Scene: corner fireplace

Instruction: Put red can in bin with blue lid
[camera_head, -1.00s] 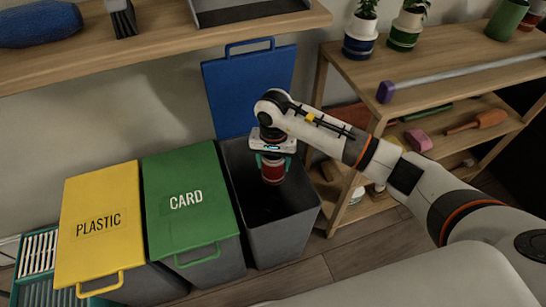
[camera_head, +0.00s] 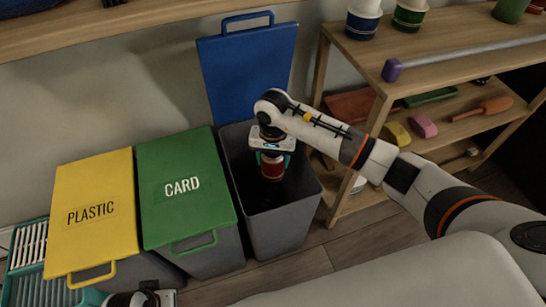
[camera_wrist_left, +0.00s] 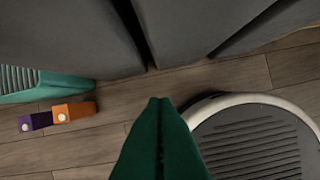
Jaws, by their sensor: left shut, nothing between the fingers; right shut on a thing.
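The red can (camera_head: 272,167) is held upright in my right gripper (camera_head: 271,160), inside or just above the mouth of the grey bin (camera_head: 284,222). That bin's blue lid (camera_head: 247,70) stands open against the wall. My right gripper is shut on the can, its teal fingers on either side. Part of the can is hidden by the gripper. My left gripper (camera_wrist_left: 160,140) is shut and empty in the left wrist view, above the wooden floor. In the head view only part of my left arm shows at the bottom left edge.
A bin with a green CARD lid (camera_head: 183,220) and one with a yellow PLASTIC lid (camera_head: 92,238) stand closed to the left. A teal crate (camera_head: 30,256) is beyond. A wooden shelf unit (camera_head: 440,60) stands right. Orange (camera_wrist_left: 75,111) and purple (camera_wrist_left: 38,122) items lie on the floor.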

